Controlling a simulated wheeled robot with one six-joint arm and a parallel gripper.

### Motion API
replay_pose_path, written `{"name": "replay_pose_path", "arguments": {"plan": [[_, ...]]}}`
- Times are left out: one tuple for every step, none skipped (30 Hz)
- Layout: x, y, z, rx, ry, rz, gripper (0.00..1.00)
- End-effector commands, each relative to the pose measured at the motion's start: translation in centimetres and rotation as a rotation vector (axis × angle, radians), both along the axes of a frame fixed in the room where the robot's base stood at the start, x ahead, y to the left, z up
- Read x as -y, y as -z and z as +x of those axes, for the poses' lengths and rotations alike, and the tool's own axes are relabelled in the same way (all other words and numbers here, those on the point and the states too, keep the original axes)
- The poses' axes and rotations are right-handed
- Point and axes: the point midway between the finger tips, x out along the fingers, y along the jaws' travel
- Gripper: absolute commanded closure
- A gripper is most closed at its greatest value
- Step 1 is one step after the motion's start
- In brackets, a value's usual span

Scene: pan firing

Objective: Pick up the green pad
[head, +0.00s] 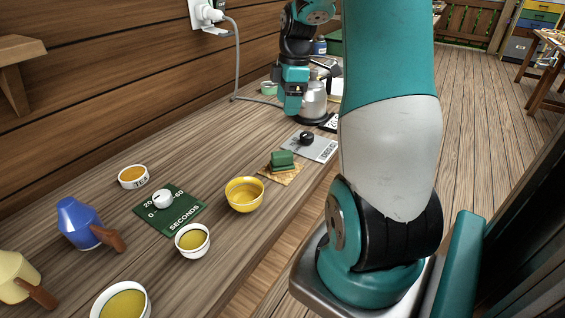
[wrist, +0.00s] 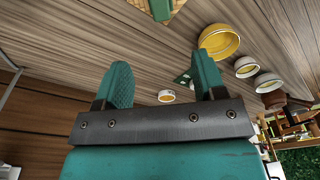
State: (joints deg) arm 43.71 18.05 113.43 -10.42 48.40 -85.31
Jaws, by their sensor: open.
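The green pad (head: 282,160) looks like a small green block lying on a square woven mat (head: 268,176) near the front edge of the wooden bench. In the wrist view the pad (wrist: 160,8) is cut off at the top edge, on the mat (wrist: 174,16). My gripper (head: 292,112) hangs behind and above the pad in the head view, beside a metal kettle. In the wrist view my gripper (wrist: 165,72) has its two teal fingers wide apart with nothing between them. The pad is beyond the fingers, not touched.
A yellow bowl (head: 245,196) stands left of the mat, and a grey card with a black knob (head: 307,138) lies behind it. The kettle (head: 314,100) stands at the back. White bowls (head: 192,240), a green timer card (head: 172,212) and a blue jug (head: 82,226) are farther left.

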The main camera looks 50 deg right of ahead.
Motion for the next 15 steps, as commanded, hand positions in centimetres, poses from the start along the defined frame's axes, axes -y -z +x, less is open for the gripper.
{"name": "replay_pose_path", "arguments": {"plan": [[-0.1, 0.9, 0.0, -0.004, -0.002, 0.004, 0.36], [-0.2, 1.5, 0.0, -0.006, -0.002, 0.004, 0.36], [-0.3, 2.4, 0.1, -0.006, -0.002, 0.005, 0.36], [-0.4, 3.1, 0.1, -0.006, -0.002, 0.005, 0.36], [-0.5, 3.8, 0.2, -0.007, -0.003, 0.006, 0.36], [-0.6, 4.7, 0.3, -0.006, -0.003, 0.005, 0.36], [-0.7, 5.4, 0.3, -0.006, -0.003, 0.005, 0.36], [-0.7, 6.1, 0.4, -0.006, -0.003, 0.005, 0.36], [-0.8, 7.0, 0.4, -0.006, -0.003, 0.005, 0.36], [-0.8, 7.6, 0.5, -0.005, -0.003, 0.004, 0.36], [-0.9, 8.3, 0.5, -0.006, -0.003, 0.005, 0.36], [-1.0, 9.0, 0.6, -0.006, -0.003, 0.004, 0.36], [-1.0, 9.4, 0.6, -0.004, -0.003, 0.004, 0.36], [-1.0, 9.8, 0.7, -0.004, -0.003, 0.003, 0.36], [-1.0, 10.3, 0.7, -0.003, -0.002, 0.002, 0.36]]}}
